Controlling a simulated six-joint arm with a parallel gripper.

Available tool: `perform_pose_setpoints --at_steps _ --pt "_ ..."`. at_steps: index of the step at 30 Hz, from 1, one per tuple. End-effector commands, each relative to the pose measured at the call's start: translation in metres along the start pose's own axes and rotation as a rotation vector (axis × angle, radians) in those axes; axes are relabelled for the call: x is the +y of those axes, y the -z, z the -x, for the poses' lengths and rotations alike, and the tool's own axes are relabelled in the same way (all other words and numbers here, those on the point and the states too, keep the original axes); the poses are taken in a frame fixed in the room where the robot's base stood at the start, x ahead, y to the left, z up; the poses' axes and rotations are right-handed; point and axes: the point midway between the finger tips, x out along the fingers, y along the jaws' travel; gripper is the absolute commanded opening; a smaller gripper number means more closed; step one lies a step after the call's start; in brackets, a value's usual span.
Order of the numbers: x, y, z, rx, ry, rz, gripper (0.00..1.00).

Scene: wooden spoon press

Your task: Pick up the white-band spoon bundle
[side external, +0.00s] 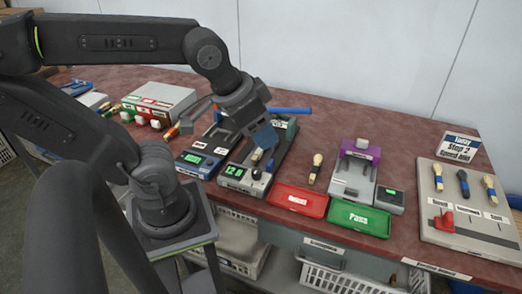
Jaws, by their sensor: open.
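At this size I cannot make out a white band on any bundle.
A red tray (283,205) and a green tray (338,218) lie at the front edge. A purple-topped device (360,152) stands behind the green one. A grey box (158,98) and small tools crowd the left. Bare tabletop (402,150) shows before the sign (459,146).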

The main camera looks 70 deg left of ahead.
Motion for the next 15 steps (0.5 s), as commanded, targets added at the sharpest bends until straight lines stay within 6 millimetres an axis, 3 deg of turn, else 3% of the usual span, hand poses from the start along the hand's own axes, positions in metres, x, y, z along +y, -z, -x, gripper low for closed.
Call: perform_pose_setpoints --at_steps 4,7,11,15 --pt "-0.002 0.005 -0.007 -0.007 -0.003 0.016 0.52" --pt "-0.009 0.019 -0.026 -0.017 -0.013 0.061 0.52" --pt "-0.034 0.042 -0.067 -0.023 -0.017 0.167 0.52" --pt "-0.078 0.057 -0.117 -0.019 0.016 0.311 0.52"
